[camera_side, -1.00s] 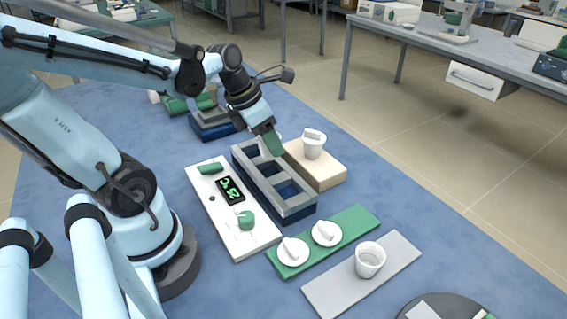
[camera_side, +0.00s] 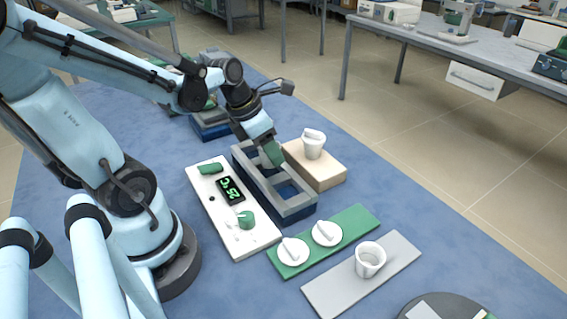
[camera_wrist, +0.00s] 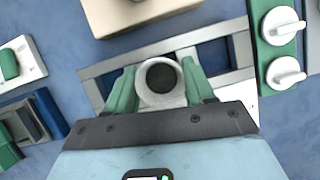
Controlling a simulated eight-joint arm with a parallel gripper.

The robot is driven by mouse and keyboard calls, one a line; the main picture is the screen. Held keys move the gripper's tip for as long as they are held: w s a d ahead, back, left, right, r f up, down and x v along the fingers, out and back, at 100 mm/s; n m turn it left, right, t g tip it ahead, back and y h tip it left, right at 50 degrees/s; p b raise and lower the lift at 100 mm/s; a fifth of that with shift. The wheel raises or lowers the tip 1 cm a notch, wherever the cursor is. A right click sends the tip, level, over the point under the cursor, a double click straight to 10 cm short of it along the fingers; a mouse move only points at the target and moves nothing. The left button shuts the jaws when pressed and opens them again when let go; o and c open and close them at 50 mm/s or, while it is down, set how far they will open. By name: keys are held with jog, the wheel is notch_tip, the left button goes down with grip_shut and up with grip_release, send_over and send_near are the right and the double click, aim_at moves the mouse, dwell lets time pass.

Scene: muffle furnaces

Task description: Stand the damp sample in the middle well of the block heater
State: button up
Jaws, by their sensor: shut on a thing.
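My gripper (camera_side: 274,155) has green fingers and is shut on a white crucible with dark contents, the damp sample (camera_wrist: 162,78). The wrist view shows it upright between the fingers (camera_wrist: 161,90), seen from above. In the side view the fingers hide it. The block heater (camera_side: 297,210) is a long grey-topped, navy block with a row of square wells; it also shows behind the gripper in the wrist view (camera_wrist: 243,55). My gripper is over the block, around its middle. The fingers cover part of the wells, so I cannot tell whether the crucible's base is inside one.
A lidded white crucible (camera_side: 313,148) stands on a wooden block (camera_side: 325,176) behind the heater. A white control panel (camera_side: 246,241) reading 25°C lies in front. A green strip (camera_side: 355,222) holds two white lids. Another crucible (camera_side: 370,262) stands on a grey plate (camera_side: 325,297).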

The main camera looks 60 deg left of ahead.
jog(key=shift+f, duration=0.6)
jog(key=shift+f, duration=0.35)
jog(key=shift+f, duration=0.3)
jog(key=o, duration=1.2)
jog(key=shift+a, duration=0.1)
jog(key=shift+c, duration=1.2)
jog(key=shift+o, duration=1.3)
jog(key=shift+r, duration=4)
